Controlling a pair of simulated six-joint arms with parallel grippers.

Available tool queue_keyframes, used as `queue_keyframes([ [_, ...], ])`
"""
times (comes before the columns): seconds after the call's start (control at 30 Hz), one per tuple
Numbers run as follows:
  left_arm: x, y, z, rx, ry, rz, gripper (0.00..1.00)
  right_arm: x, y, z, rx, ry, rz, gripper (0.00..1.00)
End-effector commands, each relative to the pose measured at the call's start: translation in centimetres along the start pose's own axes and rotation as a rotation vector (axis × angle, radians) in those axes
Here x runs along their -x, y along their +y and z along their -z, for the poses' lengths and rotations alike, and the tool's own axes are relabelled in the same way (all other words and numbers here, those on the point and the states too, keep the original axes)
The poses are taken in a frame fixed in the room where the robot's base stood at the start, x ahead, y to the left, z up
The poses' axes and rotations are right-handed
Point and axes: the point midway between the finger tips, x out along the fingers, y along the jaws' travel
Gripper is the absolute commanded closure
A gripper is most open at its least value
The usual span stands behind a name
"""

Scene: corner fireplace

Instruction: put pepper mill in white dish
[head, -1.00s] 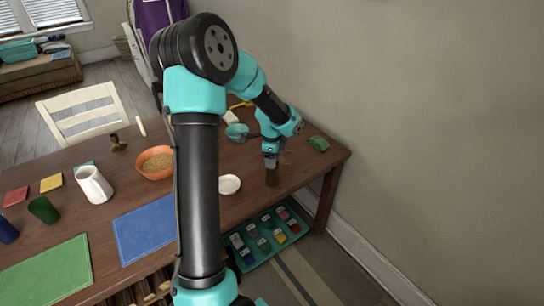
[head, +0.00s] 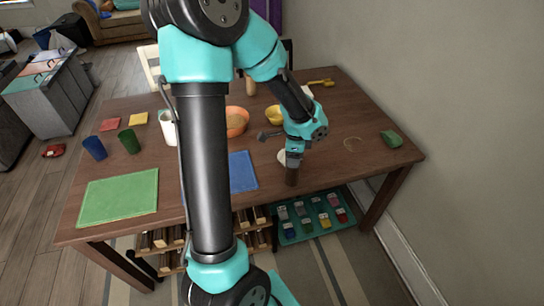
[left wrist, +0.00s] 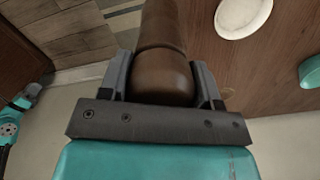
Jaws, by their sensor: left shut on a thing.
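The brown pepper mill (head: 291,178) is held in my left gripper (head: 293,162) near the table's front edge. It hangs below the fingers, and the gap under it is hard to judge. In the left wrist view the mill (left wrist: 163,70) sits between both fingers of my left gripper (left wrist: 165,85). The white dish (head: 282,156) is on the table just behind the gripper, which partly hides it. It shows whole or nearly so in the left wrist view (left wrist: 242,16), apart from the mill. My right gripper is not in view.
A blue mat (head: 243,173) lies left of the mill. An orange bowl (head: 236,122) and a yellow bowl (head: 275,115) stand farther back. A green block (head: 391,139) is at the right edge. The right part of the table is mostly clear.

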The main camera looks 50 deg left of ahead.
Motion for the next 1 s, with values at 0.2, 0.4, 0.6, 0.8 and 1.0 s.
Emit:
queue_keyframes([
  [0.2,0.0,0.7,0.0,0.008,0.001,0.0,0.87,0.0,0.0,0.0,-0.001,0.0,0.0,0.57],
  [0.4,0.0,0.6,0.0,0.008,0.001,0.0,0.87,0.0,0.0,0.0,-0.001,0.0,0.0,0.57],
  [0.6,-0.1,-1.1,-0.1,0.012,0.0,0.0,0.87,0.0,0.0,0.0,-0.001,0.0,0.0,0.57],
  [0.8,-0.6,-5.1,-0.3,0.011,0.0,0.0,0.87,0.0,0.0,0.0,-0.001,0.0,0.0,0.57],
  [1.0,-1.0,-9.3,-0.5,0.011,0.001,0.0,0.87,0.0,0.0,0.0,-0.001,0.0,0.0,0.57],
])
